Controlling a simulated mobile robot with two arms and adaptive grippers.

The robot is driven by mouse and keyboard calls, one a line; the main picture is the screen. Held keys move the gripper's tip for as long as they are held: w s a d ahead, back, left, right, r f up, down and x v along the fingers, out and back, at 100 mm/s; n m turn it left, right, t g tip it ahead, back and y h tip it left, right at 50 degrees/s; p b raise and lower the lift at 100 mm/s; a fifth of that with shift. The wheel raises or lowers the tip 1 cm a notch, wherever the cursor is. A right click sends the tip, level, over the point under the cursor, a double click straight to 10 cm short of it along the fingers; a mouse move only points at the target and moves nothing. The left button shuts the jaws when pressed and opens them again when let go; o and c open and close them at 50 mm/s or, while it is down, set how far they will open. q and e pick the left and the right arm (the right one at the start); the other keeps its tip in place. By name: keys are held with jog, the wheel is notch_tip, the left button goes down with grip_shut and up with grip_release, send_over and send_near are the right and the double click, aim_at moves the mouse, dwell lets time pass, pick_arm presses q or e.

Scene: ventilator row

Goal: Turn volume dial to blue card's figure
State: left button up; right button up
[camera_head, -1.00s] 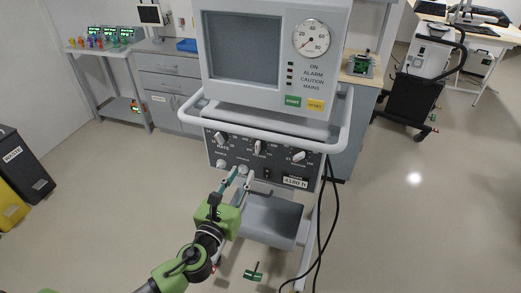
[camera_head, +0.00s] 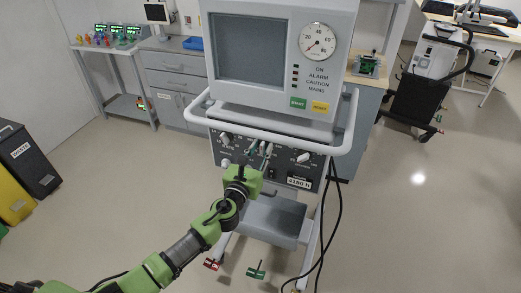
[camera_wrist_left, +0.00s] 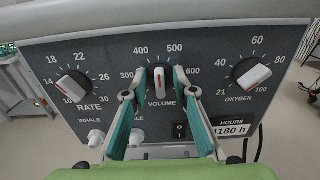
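The volume dial (camera_wrist_left: 160,82) is a white knob with a red line, in the middle of the ventilator's front panel. Its red line points up, between 400 and 500. My left gripper (camera_wrist_left: 157,96) is open, with one teal finger on each side of the dial; I cannot tell whether they touch it. In the head view my left gripper (camera_head: 261,150) is at the panel and hides part of the dial. No blue card can be made out in either view. My right gripper is not in view.
The rate dial (camera_wrist_left: 72,86) is to the left and the oxygen dial (camera_wrist_left: 251,74) to the right. A white rail (camera_head: 270,134) runs above the panel. Small red (camera_head: 211,265) and green (camera_head: 256,272) plates are low near the base. Black cables (camera_head: 326,225) hang at the right.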

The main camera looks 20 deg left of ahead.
pick_arm(q)
grip_shut()
jog(key=shift+f+n, duration=0.1)
jog(key=shift+n, duration=0.3)
jog(key=shift+n+b, duration=0.4)
jog(key=shift+n, duration=0.2)
jog(key=shift+a+f+n+b, duration=0.15)
jog(key=shift+n+b, duration=0.35)
jog(key=shift+n, duration=1.85)
jog(key=shift+a+f+n+b, duration=0.1)
jog(key=shift+n+b, duration=0.35)
jog(key=shift+n, duration=1.85)
jog(key=shift+a+f+n+b, duration=0.15)
jog(key=shift+n+b, duration=0.35)
jog(key=shift+n, duration=1.85)
jog(key=shift+r, duration=0.1)
